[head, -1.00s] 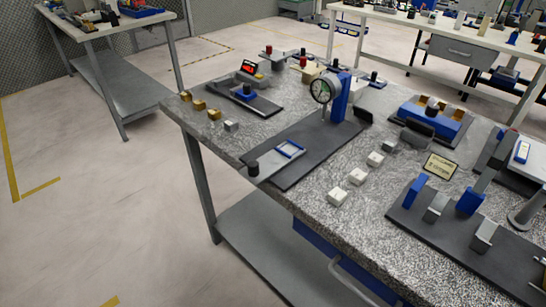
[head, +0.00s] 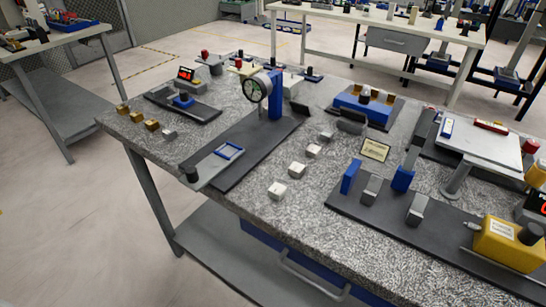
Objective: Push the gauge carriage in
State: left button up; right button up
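Neither of my grippers shows in the head view.
The rig lies on a speckled grey workbench (head: 260,231). White blocks (head: 278,190) stand right of the plate, brass and grey blocks (head: 151,125) to its left. A fixture with blue and grey uprights (head: 350,177) is on the right. Open floor (head: 70,230) lies left of the bench.

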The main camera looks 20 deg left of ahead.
aim_at(196, 177)
jog(key=z, duration=0.15)
jog(key=k, duration=0.9)
jog(key=u, duration=0.9)
jog(key=i, duration=0.5)
